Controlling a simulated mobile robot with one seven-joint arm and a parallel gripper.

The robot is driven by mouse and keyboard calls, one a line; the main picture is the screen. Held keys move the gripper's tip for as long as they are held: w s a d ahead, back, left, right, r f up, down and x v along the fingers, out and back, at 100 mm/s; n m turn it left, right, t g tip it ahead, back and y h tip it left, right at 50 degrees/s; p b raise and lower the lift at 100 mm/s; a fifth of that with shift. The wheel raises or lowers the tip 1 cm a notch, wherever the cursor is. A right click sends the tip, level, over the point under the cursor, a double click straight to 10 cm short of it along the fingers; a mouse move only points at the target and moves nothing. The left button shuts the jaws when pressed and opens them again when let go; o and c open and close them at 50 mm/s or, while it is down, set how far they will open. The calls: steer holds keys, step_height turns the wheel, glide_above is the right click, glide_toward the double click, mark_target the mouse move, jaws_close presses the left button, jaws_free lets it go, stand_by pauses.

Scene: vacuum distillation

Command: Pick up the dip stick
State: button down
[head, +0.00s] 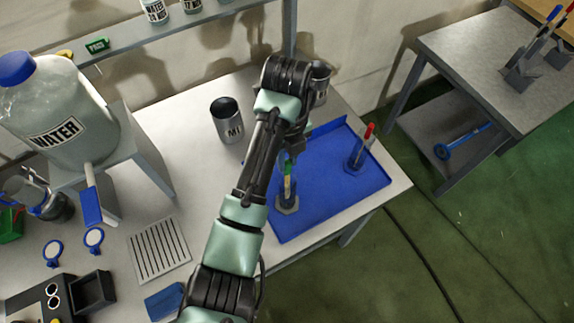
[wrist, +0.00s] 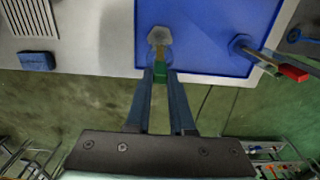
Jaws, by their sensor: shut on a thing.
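A dip stick with a green handle (head: 287,169) stands upright at a grey hexagonal stand (head: 287,207) on the blue tray. My gripper (wrist: 160,72) is shut on the green handle. In the wrist view the tan shaft (wrist: 160,55) runs from between the fingers towards the grey hexagonal base (wrist: 160,34). I cannot tell whether its lower end rests in the stand. A second stick with a red handle (head: 368,131) stands in a blue hexagonal holder (head: 354,163) to the right, apart from my gripper.
The blue tray (head: 335,200) has a raised rim and lies on the white table. A metal cup (head: 227,120) stands behind left, and a slotted grey plate (head: 158,250) lies left. A large water bottle (head: 55,115) stands on a raised stand. The tray's middle is clear.

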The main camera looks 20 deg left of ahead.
step_height(320, 180, up, 14)
steer(key=p, duration=0.8)
steer(key=shift+r+p, duration=0.15)
steer(key=shift+p, duration=0.25)
step_height(320, 180, up, 18)
steer(key=p, duration=0.2)
steer(key=shift+p, duration=0.3)
stand_by(0.3)
